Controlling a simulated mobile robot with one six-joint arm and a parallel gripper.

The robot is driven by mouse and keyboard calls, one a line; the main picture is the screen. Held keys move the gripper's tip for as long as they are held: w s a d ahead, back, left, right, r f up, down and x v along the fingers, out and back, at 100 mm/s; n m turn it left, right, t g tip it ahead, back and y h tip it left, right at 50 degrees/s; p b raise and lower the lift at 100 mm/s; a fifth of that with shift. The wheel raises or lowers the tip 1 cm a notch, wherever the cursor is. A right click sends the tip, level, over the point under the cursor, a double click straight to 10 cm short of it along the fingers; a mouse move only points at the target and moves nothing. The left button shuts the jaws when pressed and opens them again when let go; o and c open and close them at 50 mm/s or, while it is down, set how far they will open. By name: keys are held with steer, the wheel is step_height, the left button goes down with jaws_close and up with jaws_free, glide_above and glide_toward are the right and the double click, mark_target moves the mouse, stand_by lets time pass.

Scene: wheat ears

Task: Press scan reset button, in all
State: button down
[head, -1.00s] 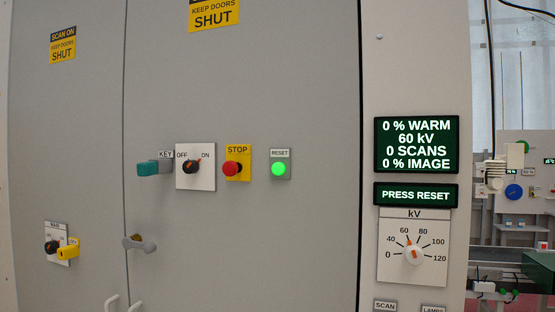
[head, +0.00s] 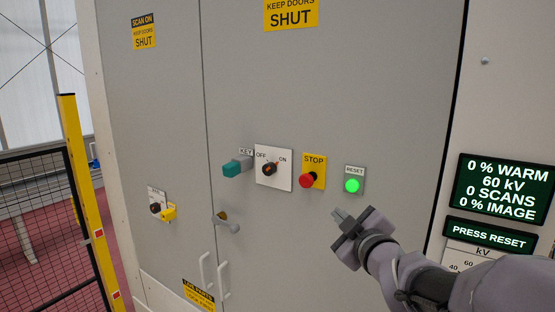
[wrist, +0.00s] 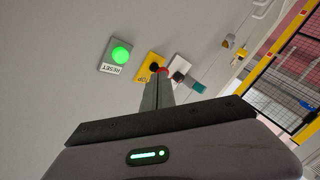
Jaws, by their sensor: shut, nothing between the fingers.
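The green lit reset button (head: 352,186) sits on a grey plate labelled RESET on the cabinet door. It also shows in the wrist view (wrist: 121,55), left of the fingers. My gripper (head: 339,215) is shut and empty, a little below the reset button in the head view and apart from it. In the wrist view my gripper (wrist: 158,80) has its fingertips overlapping the red stop button (wrist: 162,71); I cannot tell the gap to the door. The display (head: 490,236) reads PRESS RESET.
Left of reset are the red STOP button (head: 307,180), an OFF/ON switch (head: 270,169) and a teal key (head: 236,168). Door handles (head: 222,275) stick out lower down. A yellow post with mesh fence (head: 88,205) stands at the left. A status screen (head: 503,190) is at the right.

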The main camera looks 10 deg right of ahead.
mark_target(351, 192)
steer(key=shift+w+a+r+n+y, duration=0.25)
steer(key=shift+r+n, duration=0.1)
steer(key=shift+r, duration=0.1)
steer(key=shift+w+a+r+n+y, duration=0.1)
steer(key=shift+w+r+n+y, duration=0.1)
steer(key=shift+r+n, duration=0.2)
steer(key=shift+r+p, duration=0.1)
steer(key=shift+p, duration=0.2)
steer(key=shift+w+d+p, duration=0.55)
steer(key=shift+w+d, duration=0.35)
steer(key=shift+w, duration=0.25)
steer(key=shift+w+d+p, duration=0.6)
steer(key=shift+w+d, duration=0.35)
steer(key=shift+w, duration=0.2)
steer(key=shift+w+d+p, duration=0.55)
steer(key=shift+w+d, duration=0.35)
steer(key=shift+w, duration=0.25)
steer(key=shift+w+d, duration=0.3)
steer(key=shift+w, duration=0.05)
